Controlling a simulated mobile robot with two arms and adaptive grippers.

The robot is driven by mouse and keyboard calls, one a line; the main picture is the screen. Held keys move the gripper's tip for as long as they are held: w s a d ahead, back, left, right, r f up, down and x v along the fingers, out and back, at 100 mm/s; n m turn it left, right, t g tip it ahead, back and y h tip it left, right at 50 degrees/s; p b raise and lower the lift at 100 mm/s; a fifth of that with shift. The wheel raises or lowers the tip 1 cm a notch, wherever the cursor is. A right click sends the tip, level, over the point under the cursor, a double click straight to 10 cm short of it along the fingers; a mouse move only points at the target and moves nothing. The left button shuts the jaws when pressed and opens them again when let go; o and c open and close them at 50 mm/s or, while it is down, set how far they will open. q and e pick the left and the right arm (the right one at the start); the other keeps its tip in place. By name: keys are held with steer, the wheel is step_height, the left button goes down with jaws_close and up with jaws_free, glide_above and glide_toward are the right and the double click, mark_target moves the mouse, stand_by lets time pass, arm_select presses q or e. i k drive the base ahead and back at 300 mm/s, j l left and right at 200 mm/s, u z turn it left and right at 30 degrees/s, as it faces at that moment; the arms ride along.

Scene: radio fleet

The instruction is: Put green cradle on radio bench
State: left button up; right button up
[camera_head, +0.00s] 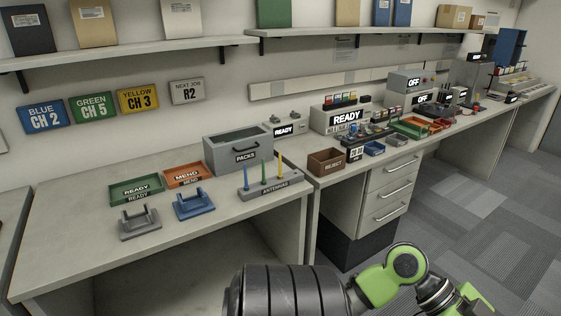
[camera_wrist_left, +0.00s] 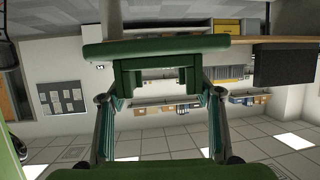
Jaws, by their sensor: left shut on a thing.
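In the left wrist view, my left gripper (camera_wrist_left: 160,98) is shut on a dark green cradle (camera_wrist_left: 155,48). The cradle shows as a flat bar with a bracket between the two fingers. The head view shows neither the green cradle nor my grippers. The near bench (camera_head: 75,225) at the left of the head view holds a grey cradle (camera_head: 139,226) and a blue cradle (camera_head: 195,206), side by side near its front. No sign in view names a bench as the radio bench.
Behind the cradles are a green READY tray (camera_head: 137,188), an orange MEND tray (camera_head: 188,174) and a grey PACKS box (camera_head: 238,150). An ANTENNAS rack (camera_head: 270,188) stands to their right. The bench's left part is bare. A second bench (camera_head: 345,176) carries a brown REJECT bin (camera_head: 327,162).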

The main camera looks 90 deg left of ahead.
mark_target(71, 230)
steer(key=u, duration=3.65)
steer(key=i+l+u, duration=0.15)
steer(key=u, duration=0.3)
steer(key=i+l+u, duration=0.1)
steer(key=u, duration=0.4)
steer(key=i+l, duration=0.15)
steer(key=l, duration=0.2)
steer(key=i+l, duration=0.15)
steer(key=l, duration=0.25)
steer(key=i+l, duration=0.15)
steer(key=l, duration=0.2)
steer(key=i+l, duration=0.15)
steer(key=l, duration=0.2)
